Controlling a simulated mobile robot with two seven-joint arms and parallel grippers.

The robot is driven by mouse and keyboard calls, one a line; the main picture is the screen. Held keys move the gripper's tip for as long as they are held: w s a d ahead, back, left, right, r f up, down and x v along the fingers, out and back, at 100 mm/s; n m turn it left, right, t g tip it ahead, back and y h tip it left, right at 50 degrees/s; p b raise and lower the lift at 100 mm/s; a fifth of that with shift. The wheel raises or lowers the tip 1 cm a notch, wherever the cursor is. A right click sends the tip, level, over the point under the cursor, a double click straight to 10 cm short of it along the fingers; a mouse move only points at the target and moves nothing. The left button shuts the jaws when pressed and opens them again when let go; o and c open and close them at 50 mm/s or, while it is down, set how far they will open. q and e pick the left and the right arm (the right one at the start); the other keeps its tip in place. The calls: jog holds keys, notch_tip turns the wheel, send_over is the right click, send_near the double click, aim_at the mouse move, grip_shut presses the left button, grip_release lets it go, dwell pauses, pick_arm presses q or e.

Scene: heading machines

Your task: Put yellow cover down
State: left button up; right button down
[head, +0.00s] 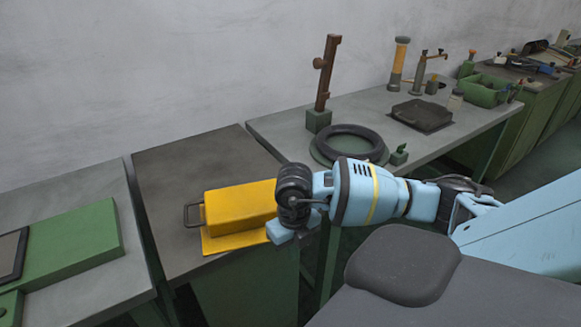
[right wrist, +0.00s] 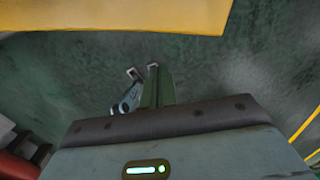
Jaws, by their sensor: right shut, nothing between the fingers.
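The yellow cover (head: 238,207) is a box-like shape on the dark top of the green cabinet, with a flat yellow flange (head: 222,243) along its front. A dark handle (head: 193,214) stands out at its left end. My right gripper (head: 282,231) is at the cover's right end, near the cabinet's front edge. It is shut with nothing held; whether it touches the cover cannot be told, and my wrist hides the cover's right end. A yellow edge, likely the cover (right wrist: 120,14), crosses the top of the right wrist view. My left gripper is not in view.
A green cabinet with a grey top (head: 133,277) stands left. On the grey table (head: 275,125) behind are a black ring (head: 349,143), a brown post (head: 326,75) and a dark flat block (head: 421,115). The top behind the cover (head: 195,158) is clear.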

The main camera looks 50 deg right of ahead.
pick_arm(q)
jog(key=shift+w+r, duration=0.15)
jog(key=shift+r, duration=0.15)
pick_arm(e)
notch_tip(320, 180, up, 10)
